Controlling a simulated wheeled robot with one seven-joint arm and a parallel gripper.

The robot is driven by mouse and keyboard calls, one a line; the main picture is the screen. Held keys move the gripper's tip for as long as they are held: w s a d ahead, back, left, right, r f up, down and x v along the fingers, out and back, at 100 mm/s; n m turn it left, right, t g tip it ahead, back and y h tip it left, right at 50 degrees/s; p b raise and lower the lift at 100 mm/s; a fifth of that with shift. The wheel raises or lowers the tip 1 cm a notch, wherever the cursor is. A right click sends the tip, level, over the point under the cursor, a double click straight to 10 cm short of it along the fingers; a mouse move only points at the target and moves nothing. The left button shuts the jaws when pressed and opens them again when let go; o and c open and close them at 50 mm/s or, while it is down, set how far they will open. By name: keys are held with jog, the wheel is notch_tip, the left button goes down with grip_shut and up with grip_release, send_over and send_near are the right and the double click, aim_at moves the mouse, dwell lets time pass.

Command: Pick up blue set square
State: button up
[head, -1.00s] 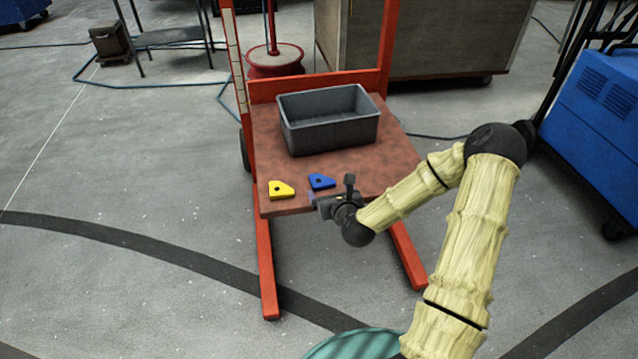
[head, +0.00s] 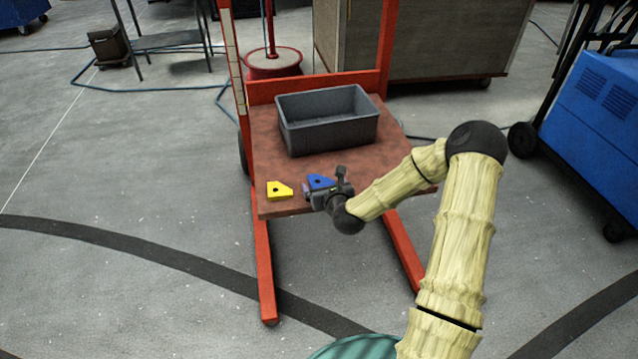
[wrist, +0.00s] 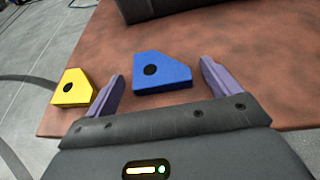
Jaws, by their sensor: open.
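The blue set square (head: 320,181) lies flat on the reddish-brown platform, near its front edge. In the wrist view the blue set square (wrist: 162,73) has a dark round hole and sits ahead of my gripper (wrist: 160,80), between the lines of its two purple fingers. My gripper (head: 309,190) is open and empty, at the near side of the set square and partly covering it in the head view. The left finger lies between the blue piece and a yellow one. Whether the fingers are at the piece's height I cannot tell.
A similar yellow piece (head: 279,190) lies just left of the blue one; it also shows in the wrist view (wrist: 72,88). A grey open bin (head: 328,142) stands behind them on the platform (head: 395,160). Red uprights (head: 388,45) flank the back.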

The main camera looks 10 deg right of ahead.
jog(key=c, duration=1.1)
jog(key=shift+r, duration=0.15)
notch_tip(320, 180, up, 10)
jog(key=p, duration=0.4)
